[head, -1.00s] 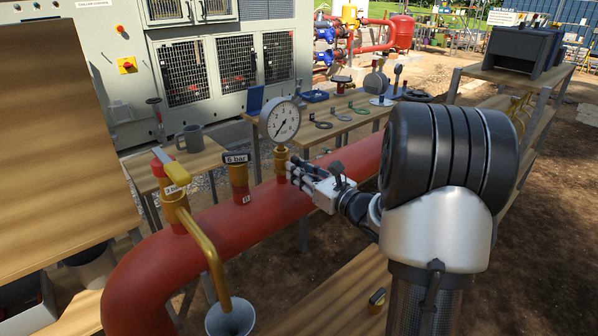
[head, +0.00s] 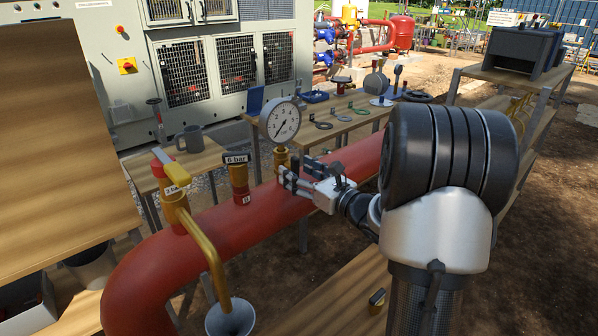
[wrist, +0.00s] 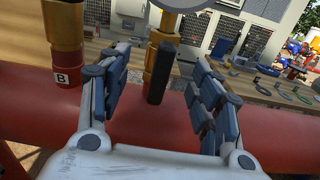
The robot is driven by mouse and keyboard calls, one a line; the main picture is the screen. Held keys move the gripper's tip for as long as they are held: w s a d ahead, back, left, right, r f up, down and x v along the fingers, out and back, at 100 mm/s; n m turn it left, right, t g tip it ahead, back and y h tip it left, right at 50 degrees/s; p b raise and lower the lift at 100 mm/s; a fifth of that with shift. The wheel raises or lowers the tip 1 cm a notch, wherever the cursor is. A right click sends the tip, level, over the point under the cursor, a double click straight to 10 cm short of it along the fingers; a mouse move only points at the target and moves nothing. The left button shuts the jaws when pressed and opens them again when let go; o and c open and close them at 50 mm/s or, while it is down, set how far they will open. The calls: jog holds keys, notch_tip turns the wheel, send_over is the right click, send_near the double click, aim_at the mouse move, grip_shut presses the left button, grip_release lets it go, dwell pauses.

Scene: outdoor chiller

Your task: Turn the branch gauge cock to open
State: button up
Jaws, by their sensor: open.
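The pressure gauge (head: 281,121) stands on a brass branch on top of the red pipe (head: 247,213). In the wrist view the branch carries the cock, whose dark lever (wrist: 159,72) points down along the brass stem (wrist: 162,30). My gripper (head: 288,171) is open beside the branch at its base. In the wrist view my gripper (wrist: 160,85) has one finger on each side of the lever, with gaps on both sides. Nothing is held.
A brass fitting with a 6 bar tag (head: 237,172) stands left of the gauge. Tables with a mug (head: 190,139) and gaskets stand behind.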

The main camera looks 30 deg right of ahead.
jog(key=shift+s, duration=0.1)
jog(key=s, duration=0.6)
jog(key=shift+s+d, duration=0.4)
jog(key=shift+d, duration=0.05)
jog(key=s+d, duration=0.1)
jog(key=s, duration=1.1)
jog(key=shift+d, duration=0.35)
jog(key=shift+w, duration=0.15)
